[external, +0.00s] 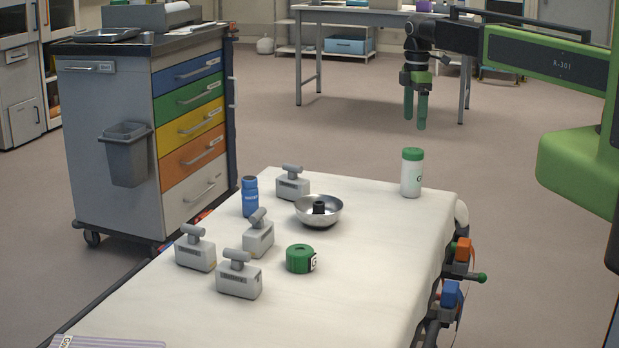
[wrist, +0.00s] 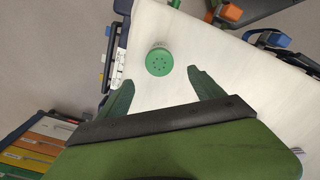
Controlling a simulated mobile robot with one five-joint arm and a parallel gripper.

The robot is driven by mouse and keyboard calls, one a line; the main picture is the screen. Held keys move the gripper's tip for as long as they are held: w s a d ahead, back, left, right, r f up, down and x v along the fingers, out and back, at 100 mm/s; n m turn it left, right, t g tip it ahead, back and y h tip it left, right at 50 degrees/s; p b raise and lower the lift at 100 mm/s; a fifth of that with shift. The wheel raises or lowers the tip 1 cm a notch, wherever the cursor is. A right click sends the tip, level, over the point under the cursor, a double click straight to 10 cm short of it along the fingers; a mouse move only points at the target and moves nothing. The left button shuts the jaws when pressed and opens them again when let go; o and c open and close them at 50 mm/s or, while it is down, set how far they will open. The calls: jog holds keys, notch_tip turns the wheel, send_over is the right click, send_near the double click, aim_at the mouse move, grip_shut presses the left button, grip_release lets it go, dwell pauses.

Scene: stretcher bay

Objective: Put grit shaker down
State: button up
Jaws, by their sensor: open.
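The grit shaker (external: 411,176), white with a green lid, stands upright on the white stretcher top (external: 375,260) near its far right corner. In the wrist view its green lid with small holes (wrist: 159,61) shows from above, just beyond and between the fingertips. My gripper (external: 415,124) hangs pointing down above the shaker, with a clear gap between the fingertips and the lid. In the wrist view my gripper (wrist: 158,76) has its two green fingers spread wide, with nothing between them.
A steel bowl (external: 330,218) with a dark item, a blue bottle (external: 250,198), a green tape roll (external: 300,259) and several grey weights (external: 239,280) stand left of the shaker. Orange (external: 463,249) and blue (external: 451,294) clamps line the right edge. A drawer cart (external: 110,100) stands left.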

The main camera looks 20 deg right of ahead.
jog(key=s+d+m, duration=0.9)
jog(key=s+m, duration=0.3)
jog(key=m, duration=0.3)
jog(key=shift+s+d+m, duration=0.2)
jog(key=shift+d+m, duration=0.1)
jog(key=shift+o, duration=0.2)
jog(key=shift+w, duration=0.1)
